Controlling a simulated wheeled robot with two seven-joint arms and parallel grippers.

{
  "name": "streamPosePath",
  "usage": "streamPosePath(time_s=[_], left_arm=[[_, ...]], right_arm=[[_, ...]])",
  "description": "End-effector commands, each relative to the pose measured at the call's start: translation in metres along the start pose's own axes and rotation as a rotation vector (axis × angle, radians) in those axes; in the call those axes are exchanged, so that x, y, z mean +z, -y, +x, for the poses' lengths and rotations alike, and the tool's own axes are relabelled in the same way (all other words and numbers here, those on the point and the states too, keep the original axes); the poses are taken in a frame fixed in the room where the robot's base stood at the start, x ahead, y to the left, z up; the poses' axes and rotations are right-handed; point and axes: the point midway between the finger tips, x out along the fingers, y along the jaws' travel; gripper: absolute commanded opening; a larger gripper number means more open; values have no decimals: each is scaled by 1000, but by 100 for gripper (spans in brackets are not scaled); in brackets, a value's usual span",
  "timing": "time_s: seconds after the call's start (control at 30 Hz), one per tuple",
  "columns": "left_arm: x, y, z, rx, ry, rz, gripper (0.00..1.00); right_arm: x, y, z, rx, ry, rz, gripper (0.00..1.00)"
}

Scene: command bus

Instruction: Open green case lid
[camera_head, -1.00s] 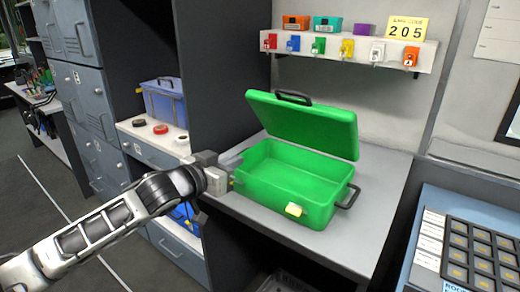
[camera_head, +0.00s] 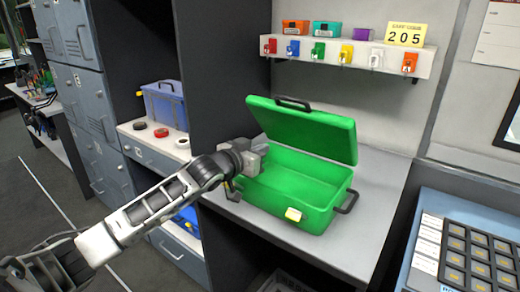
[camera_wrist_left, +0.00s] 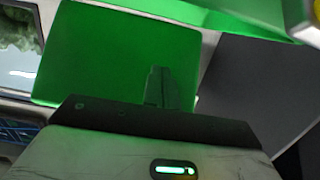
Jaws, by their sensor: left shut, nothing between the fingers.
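The green case stands on the grey counter. Its lid (camera_head: 305,130) is raised and leans back at a slant, with a black handle on its upper edge. My left gripper (camera_head: 258,160) is at the left end of the case, beside the gap between lid and base. Its jaws are shut with nothing between them. Its shut fingers (camera_wrist_left: 160,88) show in the left wrist view against a broad green case surface (camera_wrist_left: 115,55). Contact cannot be told.
A shelf (camera_head: 350,58) with several coloured padlocks and small boxes hangs above the case. A dark partition (camera_head: 215,85) stands left of it. A keypad panel (camera_head: 475,255) is at the lower right. The counter (camera_head: 375,215) is clear right of the case.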

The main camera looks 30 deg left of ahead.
Motion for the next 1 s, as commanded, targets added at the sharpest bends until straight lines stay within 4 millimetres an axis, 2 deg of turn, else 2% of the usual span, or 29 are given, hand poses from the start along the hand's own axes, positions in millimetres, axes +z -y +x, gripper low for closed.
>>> streamPosePath(time_s=[0.33, 1.0], left_arm=[[-1, 0, 2, 0, -1, -1, 0], [-12, 0, 34, -1, -1, -1, 0]], right_arm=[[-3, 2, 0, -3, -7, 0, 95], [-10, 3, -3, -5, -14, 2, 95]])
